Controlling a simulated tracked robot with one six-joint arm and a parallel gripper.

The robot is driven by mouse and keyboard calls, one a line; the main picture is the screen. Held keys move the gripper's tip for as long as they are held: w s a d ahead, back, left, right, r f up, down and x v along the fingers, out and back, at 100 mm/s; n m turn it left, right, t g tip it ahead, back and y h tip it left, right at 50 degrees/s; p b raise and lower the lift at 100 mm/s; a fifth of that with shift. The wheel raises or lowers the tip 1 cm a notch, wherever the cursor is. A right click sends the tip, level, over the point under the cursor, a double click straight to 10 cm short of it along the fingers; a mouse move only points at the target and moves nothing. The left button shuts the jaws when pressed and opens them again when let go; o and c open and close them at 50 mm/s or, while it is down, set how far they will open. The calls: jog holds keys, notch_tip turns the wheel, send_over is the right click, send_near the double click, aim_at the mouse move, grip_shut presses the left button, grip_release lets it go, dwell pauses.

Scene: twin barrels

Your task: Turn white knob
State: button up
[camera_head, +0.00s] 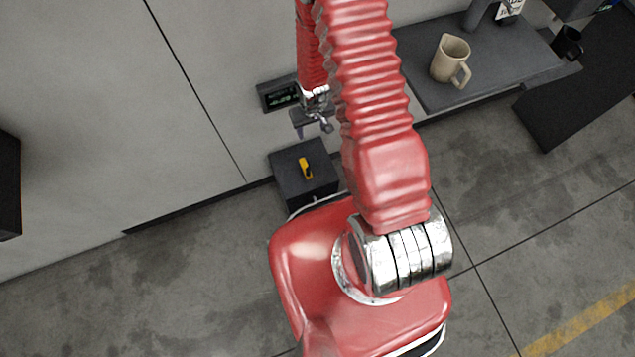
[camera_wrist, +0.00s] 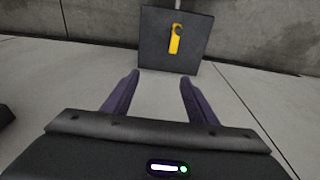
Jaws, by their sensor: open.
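I cannot make out a white knob in either view. A yellow handle-like piece (camera_head: 306,168) sits on a dark square box (camera_head: 288,163) against the wall. In the wrist view the yellow piece (camera_wrist: 175,38) is on the dark square face (camera_wrist: 154,40) at top centre, beyond the fingertips. My gripper (camera_head: 313,131) hangs near the wall, above the box in the picture. In the wrist view my gripper (camera_wrist: 160,78) shows its two dark fingers spread apart with nothing between them. It does not touch the yellow piece.
A small dark panel with a green display (camera_head: 281,94) is on the pale wall (camera_head: 90,120) beside my gripper. A grey shelf (camera_head: 430,92) at right holds a beige mug (camera_head: 450,60). A black cup (camera_head: 568,43) is farther right. Bare concrete floor (camera_head: 120,290) lies at lower left.

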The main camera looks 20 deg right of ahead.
jog(key=s+f, duration=0.6)
jog(key=f, duration=0.6)
jog(key=g+y, duration=0.1)
jog(key=g, duration=0.1)
send_over(318, 206)
jog(key=d, duration=0.1)
notch_tip(318, 206, down, 11)
jog(key=shift+d+r, duration=0.15)
jog(key=shift+w+a+f, duration=0.1)
jog(key=shift+a+f, duration=0.1)
jog(key=shift+f, duration=2.1)
jog(key=shift+s+a+f, duration=0.1)
jog(key=shift+a+f, duration=0.1)
jog(key=shift+f, duration=2.05)
jog(key=shift+w+a+f, duration=0.1)
jog(key=shift+a+f, duration=0.1)
jog(key=shift+f, duration=2.1)
jog(key=shift+c, duration=0.7)
jog(key=c, duration=0.9)
jog(key=shift+o, duration=0.2)
jog(key=shift+a, duration=0.15)
jog(key=shift+c, duration=0.4)
